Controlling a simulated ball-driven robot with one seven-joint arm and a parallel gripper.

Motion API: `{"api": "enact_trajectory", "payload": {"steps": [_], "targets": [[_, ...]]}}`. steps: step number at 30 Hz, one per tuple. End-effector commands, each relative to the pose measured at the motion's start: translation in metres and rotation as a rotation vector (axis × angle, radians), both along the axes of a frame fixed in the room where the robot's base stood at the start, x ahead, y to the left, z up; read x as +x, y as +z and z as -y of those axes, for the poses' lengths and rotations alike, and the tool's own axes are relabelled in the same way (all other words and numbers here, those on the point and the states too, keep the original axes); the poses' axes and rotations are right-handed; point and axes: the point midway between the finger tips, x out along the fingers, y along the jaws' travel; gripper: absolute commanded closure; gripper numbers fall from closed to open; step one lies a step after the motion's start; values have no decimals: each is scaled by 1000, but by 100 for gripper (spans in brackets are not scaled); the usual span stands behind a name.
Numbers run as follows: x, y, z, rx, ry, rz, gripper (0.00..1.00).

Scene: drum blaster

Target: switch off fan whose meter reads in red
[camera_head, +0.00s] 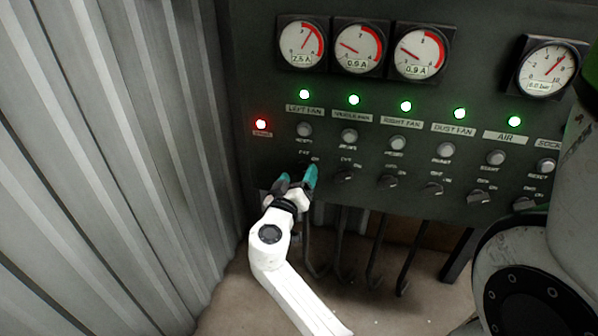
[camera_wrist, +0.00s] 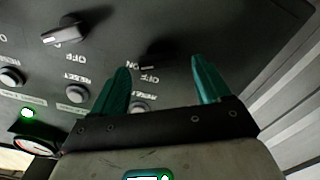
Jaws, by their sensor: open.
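The left meter (camera_head: 302,44) reads about 2.5 A, and its needle points up and right into the red arc. The LEFT FAN label (camera_head: 304,109) sits under a lit green lamp (camera_head: 304,94). My gripper (camera_head: 297,177) is open at the left fan's OFF/ON switch, which its teal fingers mostly hide. In the wrist view a dark knob (camera_wrist: 152,56) shows between the open fingers; its exact angle and any contact are unclear.
More knobs run right along the row, the nearest one (camera_wrist: 66,35) left of my fingers in the wrist view. Reset buttons (camera_head: 304,130) sit just above. A red lamp (camera_head: 261,124) glows at left, near the corrugated wall (camera_head: 110,150). Handles hang below the panel.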

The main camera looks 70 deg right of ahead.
Motion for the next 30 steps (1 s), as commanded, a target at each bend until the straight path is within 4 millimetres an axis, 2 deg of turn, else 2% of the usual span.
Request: {"api": "enact_trajectory", "payload": {"steps": [1, 6, 16, 30], "targets": [[0, 1, 7, -1, -3, -1, 23], [1, 0, 20, -1, -1, -1, 23], [2, 0, 22, 0, 0, -1, 24], [2, 0, 22, 0, 1, -1, 69]]}}
